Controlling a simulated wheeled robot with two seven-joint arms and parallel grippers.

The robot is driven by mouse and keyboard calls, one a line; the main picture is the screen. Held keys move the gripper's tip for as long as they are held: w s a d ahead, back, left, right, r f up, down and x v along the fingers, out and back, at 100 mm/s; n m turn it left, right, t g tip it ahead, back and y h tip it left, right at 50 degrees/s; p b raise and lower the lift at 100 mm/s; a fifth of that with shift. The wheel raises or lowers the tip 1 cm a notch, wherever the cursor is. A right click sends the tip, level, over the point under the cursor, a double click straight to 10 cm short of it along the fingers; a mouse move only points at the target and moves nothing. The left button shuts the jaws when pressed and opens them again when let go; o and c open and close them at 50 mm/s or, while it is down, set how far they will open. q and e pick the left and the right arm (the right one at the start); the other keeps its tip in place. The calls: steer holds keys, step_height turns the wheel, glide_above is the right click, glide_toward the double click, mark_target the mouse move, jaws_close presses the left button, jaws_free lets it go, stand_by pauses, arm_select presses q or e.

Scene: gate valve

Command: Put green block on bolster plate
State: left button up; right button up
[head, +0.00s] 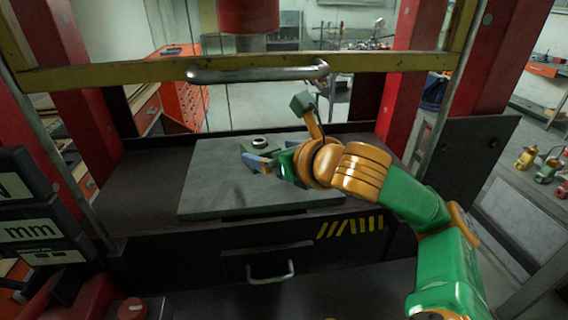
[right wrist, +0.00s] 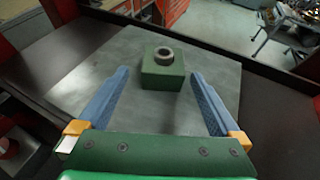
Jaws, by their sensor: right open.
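The green block (head: 262,144), with a grey ring on its top, sits upright on the grey bolster plate (head: 215,190), towards its back edge. My right gripper (head: 250,158) is over the plate, just in front of the block. In the right wrist view the block (right wrist: 162,80) stands between and slightly beyond the two blue fingertips of my right gripper (right wrist: 160,76), with a gap on both sides. The gripper is open and holds nothing. The bolster plate (right wrist: 100,95) spreads under and around the block. My left gripper is not in view.
A horizontal metal bar (head: 255,76) on a yellow beam (head: 120,74) crosses above the plate. Red press columns stand at both sides, and a red cylinder (head: 248,14) hangs above. The plate's front part is bare. A drawer handle (head: 270,275) is below.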

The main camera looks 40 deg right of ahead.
steer(key=b+v, duration=0.1)
steer(key=v, duration=0.2)
steer(key=shift+s+b, duration=0.15)
steer(key=shift+b, duration=0.25)
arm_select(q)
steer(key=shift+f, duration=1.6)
arm_select(e)
steer(key=shift+s+r, duration=0.2)
steer(key=shift+s, duration=0.4)
